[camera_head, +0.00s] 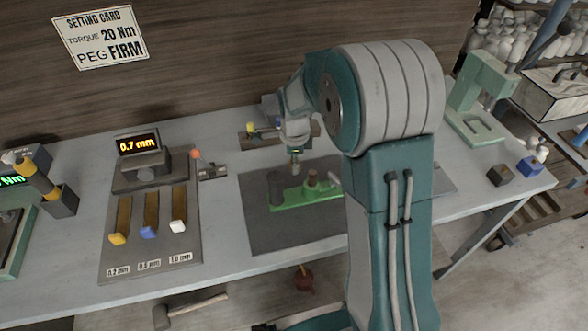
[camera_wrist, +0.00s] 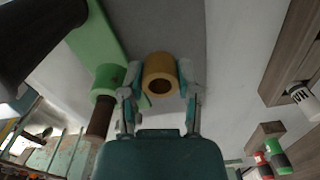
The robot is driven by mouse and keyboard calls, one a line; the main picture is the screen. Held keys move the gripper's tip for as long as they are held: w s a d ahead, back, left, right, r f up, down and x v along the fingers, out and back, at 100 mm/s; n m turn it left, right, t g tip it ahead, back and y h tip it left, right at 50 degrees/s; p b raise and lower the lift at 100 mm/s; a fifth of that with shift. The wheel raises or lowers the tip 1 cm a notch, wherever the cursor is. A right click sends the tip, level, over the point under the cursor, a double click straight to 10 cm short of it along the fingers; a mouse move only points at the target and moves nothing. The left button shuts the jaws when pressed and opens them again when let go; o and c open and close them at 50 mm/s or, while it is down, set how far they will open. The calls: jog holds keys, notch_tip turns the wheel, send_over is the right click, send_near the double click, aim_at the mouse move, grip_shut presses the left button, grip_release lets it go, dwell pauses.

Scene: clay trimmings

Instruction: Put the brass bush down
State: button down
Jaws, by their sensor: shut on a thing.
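The brass bush (camera_wrist: 159,69) is a yellow-brown ring with a dark hole, seen in the wrist view. My gripper (camera_wrist: 160,76) is shut on it, with one finger on each side. In the head view my gripper (camera_head: 295,166) hangs at the far side of the green fixture (camera_head: 306,198), above the dark mat (camera_head: 262,225); I cannot make out the bush there. The fixture carries a brown peg (camera_head: 311,178) in a green collar. In the wrist view the peg (camera_wrist: 100,118) and collar (camera_wrist: 108,79) stand to the left of the bush, apart from it.
Left of the mat is a board with a 0.7 mm display (camera_head: 138,144) and yellow, blue and white tabs. A dark block (camera_head: 258,139) with coloured pieces stands behind. A green press (camera_head: 478,105) and two small blocks are at right. My arm hides the mat's right part.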

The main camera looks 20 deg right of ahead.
aim_at(292, 176)
jog(key=shift+w+a+f, duration=0.1)
jog(key=shift+a+f, duration=0.15)
jog(key=shift+f, duration=0.6)
jog(key=shift+a+f, duration=0.2)
jog(key=shift+f, duration=0.6)
jog(key=shift+d, duration=0.1)
jog(key=shift+c, duration=1.6)
grip_release()
jog(key=shift+d+f, duration=0.1)
jog(key=shift+d, duration=0.05)
